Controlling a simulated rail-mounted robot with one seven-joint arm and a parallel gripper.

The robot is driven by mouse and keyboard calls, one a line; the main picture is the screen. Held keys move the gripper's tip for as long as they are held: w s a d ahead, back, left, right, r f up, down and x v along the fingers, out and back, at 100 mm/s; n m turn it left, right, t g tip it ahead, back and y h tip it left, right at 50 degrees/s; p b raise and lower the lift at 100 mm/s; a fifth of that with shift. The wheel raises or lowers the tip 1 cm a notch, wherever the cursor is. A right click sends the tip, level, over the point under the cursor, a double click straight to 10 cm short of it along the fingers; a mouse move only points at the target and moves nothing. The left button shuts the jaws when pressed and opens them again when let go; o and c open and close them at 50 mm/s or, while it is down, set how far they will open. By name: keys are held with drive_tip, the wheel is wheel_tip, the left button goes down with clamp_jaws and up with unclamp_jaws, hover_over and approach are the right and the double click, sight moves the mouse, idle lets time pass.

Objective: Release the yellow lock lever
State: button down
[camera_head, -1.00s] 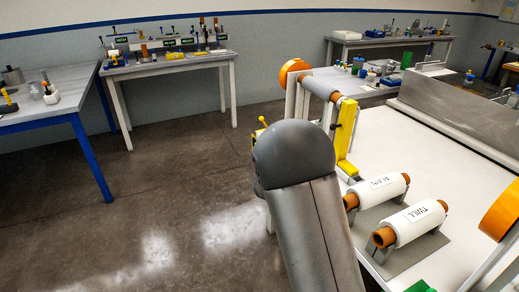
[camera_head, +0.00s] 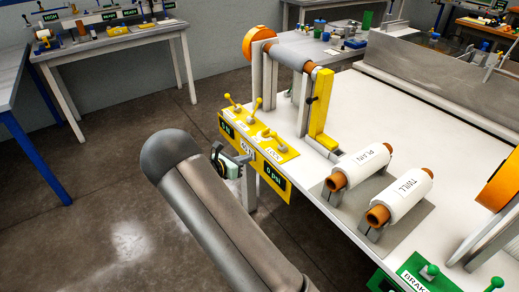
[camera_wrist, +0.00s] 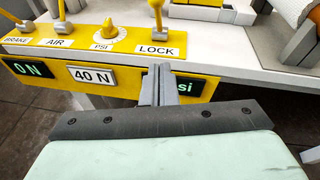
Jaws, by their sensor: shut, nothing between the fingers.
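The yellow LOCK lever (camera_wrist: 156,14) stands on the yellow control panel at the table's edge, behind its LOCK label. Its top is cut off by the wrist view's upper edge. In the head view the lever (camera_head: 280,141) is small, at the near right end of the panel. My gripper (camera_wrist: 160,70) is shut and empty, its fingers in front of the panel's front face, below the LOCK label in the picture. They overlap the psi display (camera_wrist: 185,88) and partly hide it. In the head view my gripper (camera_head: 225,165) is just left of the panel, apart from the lever.
The panel also has BRAKE (camera_wrist: 15,20) and AIR (camera_wrist: 62,20) levers and a PSI knob (camera_wrist: 104,34). A yellow upright (camera_head: 321,102) and roller (camera_head: 292,55) stand behind. PLAIN (camera_head: 360,167) and TWILL (camera_head: 402,194) rolls lie right. Floor left of the table is open.

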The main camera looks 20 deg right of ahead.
drive_tip(key=p, duration=0.2)
approach(278, 140)
wheel_tip(278, 140, down, 5)
drive_tip(key=w+d, duration=0.1)
drive_tip(key=d, duration=0.1)
drive_tip(key=shift+w+d+r+p, duration=0.15)
drive_tip(key=shift+w+d+r, duration=0.25)
drive_tip(key=shift+d+r, duration=0.3)
drive_tip(key=shift+w+d+r+p, duration=0.15)
drive_tip(key=shift+w+d+r, duration=0.3)
drive_tip(key=shift+d, duration=0.4)
drive_tip(key=shift+a+r, duration=0.1)
